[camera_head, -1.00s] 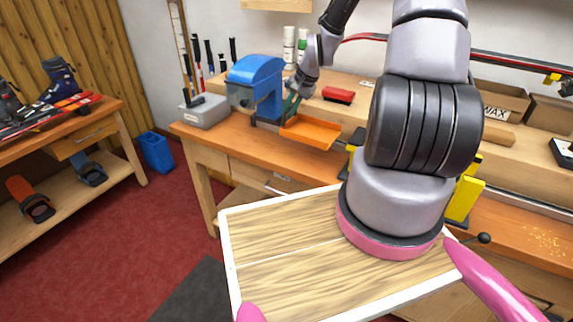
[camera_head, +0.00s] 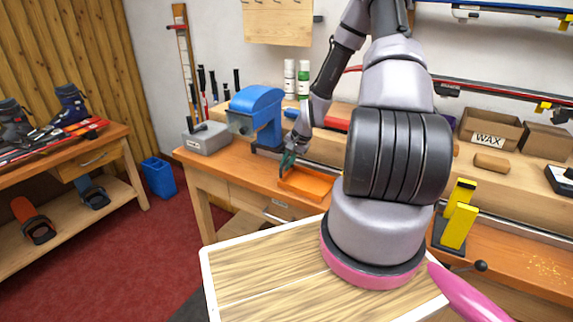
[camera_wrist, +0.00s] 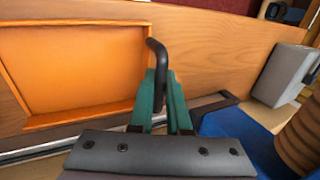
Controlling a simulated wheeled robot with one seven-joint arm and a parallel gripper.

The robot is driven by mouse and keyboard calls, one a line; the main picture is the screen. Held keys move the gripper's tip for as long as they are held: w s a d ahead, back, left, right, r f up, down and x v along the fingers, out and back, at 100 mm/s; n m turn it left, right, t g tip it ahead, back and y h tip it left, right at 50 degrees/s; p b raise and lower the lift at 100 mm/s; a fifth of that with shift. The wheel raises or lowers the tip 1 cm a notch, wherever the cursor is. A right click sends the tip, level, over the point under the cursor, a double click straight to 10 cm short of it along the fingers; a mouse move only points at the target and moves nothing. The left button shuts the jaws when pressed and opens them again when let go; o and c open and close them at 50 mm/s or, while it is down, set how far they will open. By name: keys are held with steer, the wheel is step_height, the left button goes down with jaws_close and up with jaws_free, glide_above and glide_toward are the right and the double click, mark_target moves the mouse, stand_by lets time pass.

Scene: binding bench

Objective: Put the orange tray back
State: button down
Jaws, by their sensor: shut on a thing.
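The orange tray (camera_head: 308,184) is level over the bench top, near its front edge and just in front of the blue machine. I cannot tell whether its underside touches the bench. In the wrist view the empty tray (camera_wrist: 75,68) fills the left side. My gripper (camera_head: 288,160) is at the tray's back left corner. In the wrist view my green fingers (camera_wrist: 165,100) are closed around a black bent handle (camera_wrist: 159,70) at the tray's edge.
The blue machine (camera_head: 257,108) and a grey box (camera_head: 207,138) stand close to the left. A yellow clamp (camera_head: 459,215) stands to the right. A drawer (camera_head: 280,208) is in the bench front below the tray. Bench top left of the tray is clear.

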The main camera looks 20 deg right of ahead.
steer(key=c, duration=0.9)
jaws_free()
steer(key=s+d+r+n+h, duration=0.1)
steer(key=s+r, duration=0.2)
steer(key=r, duration=0.9)
steer(key=s+r+n+h, duration=0.1)
steer(key=s+r, duration=0.3)
steer(key=r, duration=0.7)
steer(key=s+a+r+n+t, duration=0.1)
steer(key=s+a+r, duration=0.2)
steer(key=s+r, duration=0.3)
steer(key=s+a+r+n+t, duration=0.1)
steer(key=s+a+r, duration=0.2)
steer(key=s+r, duration=0.3)
steer(key=s+a+r+n+t+y, duration=0.1)
steer(key=s+a+r+n, duration=0.1)
steer(key=s+r, duration=0.5)
steer(key=shift+a+r, duration=0.25)
steer(key=shift+r, duration=0.65)
steer(key=shift+a+r, duration=0.25)
steer(key=shift+r, duration=0.6)
